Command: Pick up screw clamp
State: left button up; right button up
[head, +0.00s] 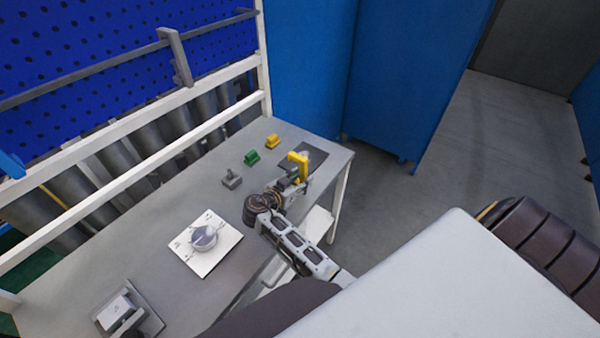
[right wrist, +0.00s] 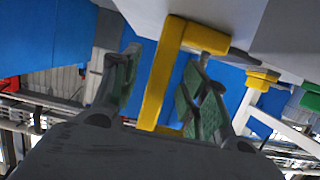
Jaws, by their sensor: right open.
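The yellow screw clamp (head: 298,158) stands at the far right part of the grey workbench, by a dark mat. My right gripper (head: 297,178) is right at it. In the right wrist view the clamp (right wrist: 160,80) shows as a yellow bracket with a long bar. The bar runs between the two green-padded fingers of my right gripper (right wrist: 163,98), which are open on either side of it. Whether a pad touches the clamp, I cannot tell. My left gripper is not in view.
A white plate (head: 184,255) with a round grey shell (head: 204,238) lies nearer. A grey fixture (head: 118,312) is at lower left. A white rail borders the bench's back.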

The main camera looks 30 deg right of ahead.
aim_at(300, 159)
jog(key=shift+d+f, duration=0.1)
jog(key=shift+c, duration=1.2)
jog(key=c, duration=0.7)
grip_shut()
jog(key=shift+w, duration=0.1)
jog(key=shift+r+b, duration=0.8)
jog(key=shift+r, duration=4.3)
